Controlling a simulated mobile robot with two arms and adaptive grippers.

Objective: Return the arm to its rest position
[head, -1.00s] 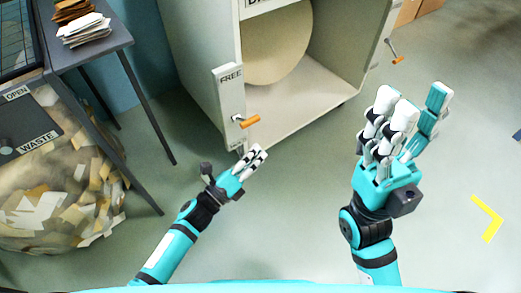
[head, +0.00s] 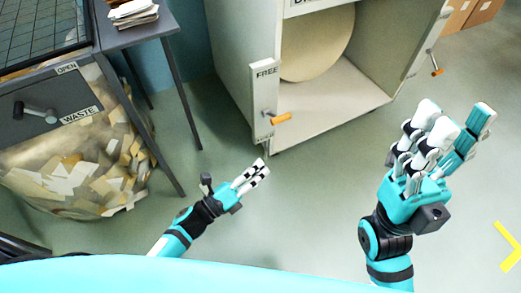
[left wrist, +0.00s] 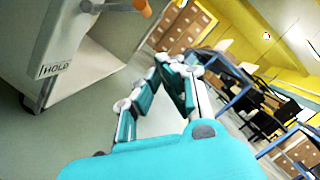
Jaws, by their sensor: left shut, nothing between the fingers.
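My left arm (head: 182,233) comes in low from the left, teal and black. Its gripper (head: 262,172) is shut and empty, with its white-tipped fingers together over bare floor. It is apart from and below the orange-ended lever (head: 280,118) on the cabinet's FREE/HOLD plate. In the left wrist view the gripper's fingers (left wrist: 163,62) lean together at their tips with nothing between them. My right gripper (head: 457,118) is raised at the right, its white-tipped fingers spread apart from the teal one, with nothing seen in it.
A pale cabinet (head: 345,105) with a large tan roll (head: 318,45) stands ahead. At the left are a dark table (head: 140,32) with papers and a WASTE drawer (head: 45,105) above a bag of scraps (head: 75,175). Floor between the arms is clear.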

